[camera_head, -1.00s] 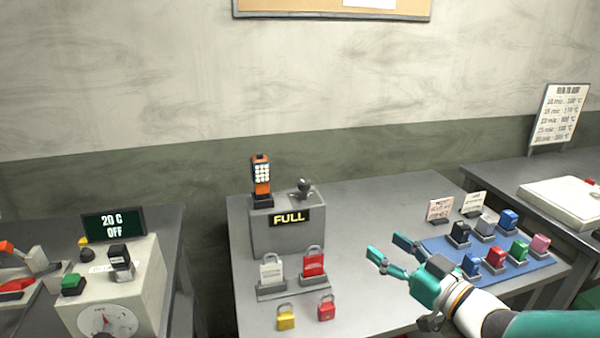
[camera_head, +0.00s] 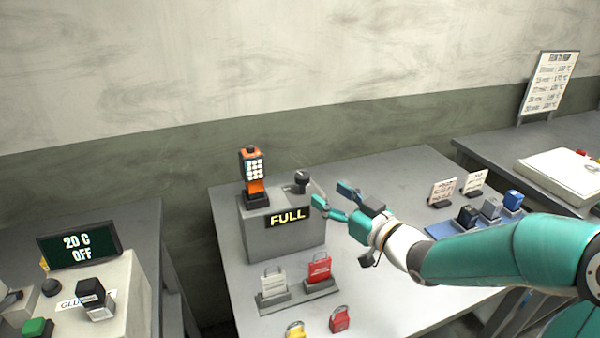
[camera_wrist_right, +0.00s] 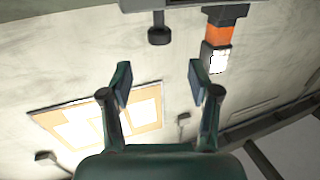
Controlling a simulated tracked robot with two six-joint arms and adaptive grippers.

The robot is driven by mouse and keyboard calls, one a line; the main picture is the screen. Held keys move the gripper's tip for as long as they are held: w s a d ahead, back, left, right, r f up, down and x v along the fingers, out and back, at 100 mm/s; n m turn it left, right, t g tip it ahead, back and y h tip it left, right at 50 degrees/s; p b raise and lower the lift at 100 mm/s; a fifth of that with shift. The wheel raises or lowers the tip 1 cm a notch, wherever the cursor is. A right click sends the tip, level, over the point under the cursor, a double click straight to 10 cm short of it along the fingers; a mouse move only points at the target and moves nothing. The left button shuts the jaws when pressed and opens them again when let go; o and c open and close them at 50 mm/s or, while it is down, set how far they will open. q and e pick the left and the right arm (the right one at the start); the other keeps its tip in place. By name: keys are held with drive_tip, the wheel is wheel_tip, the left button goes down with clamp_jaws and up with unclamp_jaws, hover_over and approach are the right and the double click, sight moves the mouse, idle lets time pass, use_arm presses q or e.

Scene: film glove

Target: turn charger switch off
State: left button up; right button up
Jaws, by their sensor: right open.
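The charger (camera_head: 285,237) is a grey box on the middle table with a lit "FULL" display (camera_head: 288,217). A dark rotary switch knob (camera_head: 302,180) stands on its top right. An orange and black handset (camera_head: 252,175) with lit keys stands on its top left. My right gripper (camera_head: 331,195) is open and empty, just right of the knob and apart from it. In the right wrist view the open fingers (camera_wrist_right: 158,85) show with the knob (camera_wrist_right: 159,36) beyond them, left of the handset (camera_wrist_right: 219,45). My left gripper is not in view.
Grey and red padlocks (camera_head: 319,267) stand in holders before the charger, with loose yellow and red ones nearer. A blue mat (camera_head: 440,231) with several coloured blocks lies at right. A box with a "20 C OFF" display (camera_head: 78,245) is at left.

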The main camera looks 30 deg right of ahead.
sight(302, 174)
drive_tip(key=w, duration=0.3)
drive_tip(key=w+p, duration=0.1)
drive_tip(key=w, duration=0.2)
drive_tip(key=w+p, duration=0.1)
drive_tip(key=w, duration=0.3)
drive_tip(key=shift+w+a, duration=0.1)
drive_tip(key=shift+a, duration=0.3)
drive_tip(key=c, duration=1.2)
drive_tip(key=shift+o, duration=0.2)
drive_tip(key=shift+d+r+n+y, duration=0.15)
drive_tip(key=shift+n+y, duration=0.35)
drive_tip(key=shift+y, duration=0.3)
drive_tip(key=shift+n+y+p, duration=0.3)
drive_tip(key=shift+y+p, duration=0.05)
drive_tip(key=shift+y, duration=0.05)
drive_tip(key=n+g+y+p, duration=0.1)
drive_tip(key=y, duration=0.1)
drive_tip(key=n+g+y+p, duration=0.1)
drive_tip(key=n+y+p, duration=0.1)
drive_tip(key=shift+r, duration=0.2)
drive_tip(key=shift+f+n+g+y, duration=0.2)
drive_tip(key=shift+n+g+y, duration=0.2)
drive_tip(key=shift+y, duration=0.4)
drive_tip(key=o, duration=1.2)
drive_tip(key=shift+f, duration=0.1)
drive_tip(key=shift+c, duration=0.2)
